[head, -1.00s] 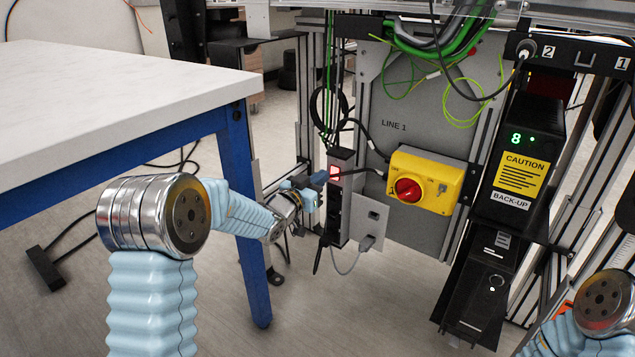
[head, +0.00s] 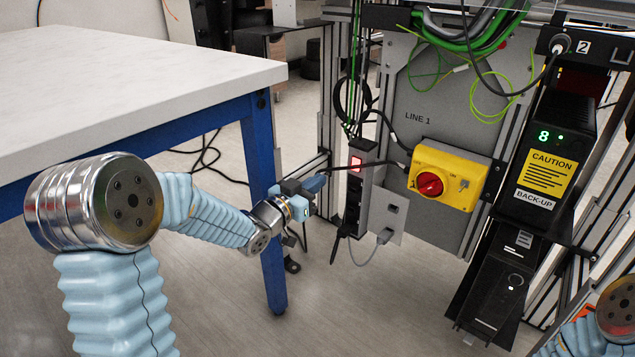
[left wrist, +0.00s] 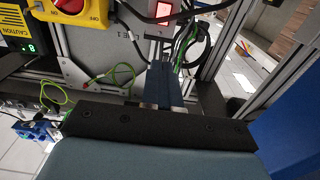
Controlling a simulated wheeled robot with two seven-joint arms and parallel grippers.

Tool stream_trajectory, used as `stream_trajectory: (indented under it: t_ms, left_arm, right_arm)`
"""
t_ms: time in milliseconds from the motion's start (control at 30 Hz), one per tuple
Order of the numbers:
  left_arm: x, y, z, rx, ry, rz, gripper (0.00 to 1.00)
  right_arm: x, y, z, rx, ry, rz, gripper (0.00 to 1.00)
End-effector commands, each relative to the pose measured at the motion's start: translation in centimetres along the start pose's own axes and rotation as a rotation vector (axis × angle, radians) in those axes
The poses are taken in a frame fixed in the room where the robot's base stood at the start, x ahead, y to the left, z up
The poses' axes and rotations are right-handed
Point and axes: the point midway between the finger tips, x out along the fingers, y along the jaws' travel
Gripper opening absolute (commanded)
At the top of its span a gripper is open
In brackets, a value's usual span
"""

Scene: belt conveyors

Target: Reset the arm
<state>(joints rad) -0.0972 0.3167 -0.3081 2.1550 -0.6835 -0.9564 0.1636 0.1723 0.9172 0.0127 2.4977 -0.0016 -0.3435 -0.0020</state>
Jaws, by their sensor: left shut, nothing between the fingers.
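My left arm comes in from the left, and its gripper (head: 316,183) is at mid-frame with its blue fingers closed together and empty. The fingertips are just left of the black power strip (head: 353,200) and its lit red switch (head: 356,162), with a gap between. In the left wrist view the closed blue fingers (left wrist: 164,88) point toward the panel, and the red switch (left wrist: 164,11) glows beyond them. Of my right arm only a joint shows at the lower right of the head view; its gripper is out of frame.
A white table (head: 120,80) with blue legs stands close behind my left arm. A grey LINE 1 panel (head: 430,95) carries a yellow box with a red knob (head: 430,184). A black back-up unit (head: 545,150) is at right. Cables hang around the strip. Open floor lies in front.

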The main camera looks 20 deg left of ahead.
Motion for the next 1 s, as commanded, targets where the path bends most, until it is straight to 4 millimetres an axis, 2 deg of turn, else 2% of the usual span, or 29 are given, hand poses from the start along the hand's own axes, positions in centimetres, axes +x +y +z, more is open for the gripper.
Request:
stream_trajectory:
  t_ms: [267, 367, 467, 500, 567, 600, 667, 700, 800, 900, 1000]
  left_arm:
    - [0.1, 0.1, 0.4, -0.008, -0.016, -0.004, 0.0]
    - [0.0, 0.6, 3.1, -0.052, -0.108, -0.022, 0.0]
    - [-1.0, 2.1, 8.8, -0.144, -0.301, -0.058, 0.0]
    - [-2.0, 3.1, 11.6, -0.19, -0.402, -0.075, 0.0]
    - [-4.3, 5.0, 15.9, -0.264, -0.565, -0.098, 0.0]
    - [-6.3, 6.5, 18.6, -0.313, -0.675, -0.111, 0.0]
    - [-9.6, 9.0, 21.9, -0.385, -0.834, -0.126, 0.0]
    - [-11.9, 10.6, 23.7, -0.429, -0.935, -0.133, 0.0]
    - [-17.4, 14.6, 26.5, -0.527, -1.15, -0.139, 0.0]
    - [-21.6, 17.6, 27.7, -0.6, -1.307, -0.139, 0.0]
    - [-24.1, 19.6, 28.1, -0.642, -1.398, -0.134, 0.0]
  right_arm:
    - [-0.3, -0.1, 0.0, 0.0, 0.0, 0.0, 0.57]
    - [-1.4, -0.6, 0.0, -0.001, 0.0, 0.0, 0.57]
    - [-3.4, -1.4, 0.0, -0.003, 0.0, -0.001, 0.57]
    - [-4.2, -1.8, 0.1, -0.004, 0.0, -0.001, 0.57]
    - [-5.6, -2.3, 0.1, -0.005, 0.0, -0.001, 0.57]
    - [-6.4, -2.6, 0.1, -0.006, -0.001, -0.001, 0.57]
    - [-7.5, -3.1, 0.1, -0.007, -0.001, -0.002, 0.57]
    - [-8.1, -3.4, 0.2, -0.008, -0.002, -0.002, 0.57]
    - [-9.4, -4.0, 0.2, -0.01, -0.003, -0.002, 0.57]
    - [-10.2, -4.3, 0.3, -0.011, -0.003, -0.002, 0.57]
    - [-10.6, -4.5, 0.3, -0.012, -0.003, -0.003, 0.57]
